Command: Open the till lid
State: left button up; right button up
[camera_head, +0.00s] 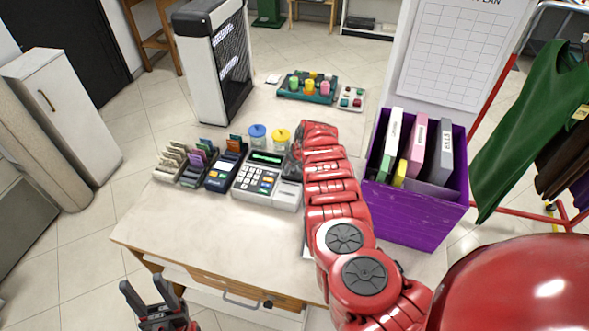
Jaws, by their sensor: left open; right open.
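The till (268,178) is a light grey register with a green display and a keypad, standing on the counter (170,225). A paler block (288,194) forms its right side, and its lid looks closed. My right arm reaches over the counter just right of the till. My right gripper (293,165) shows only as a small dark part by the till's upper right edge. Its fingertips are mostly hidden by the arm, and I cannot tell if it touches the till. My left gripper (143,285) is open and empty, low in front of the counter's left front corner.
A card terminal (224,171) and card racks (187,165) stand left of the till. Blue-lidded and yellow-lidded jars (258,137) stand behind it. A purple box of binders (415,215) is right of my arm. The counter's front left is clear.

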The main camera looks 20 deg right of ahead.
jog(key=shift+w+f, duration=0.15)
jog(key=shift+f, duration=0.05)
grip_shut()
dwell(0.3)
dwell(1.2)
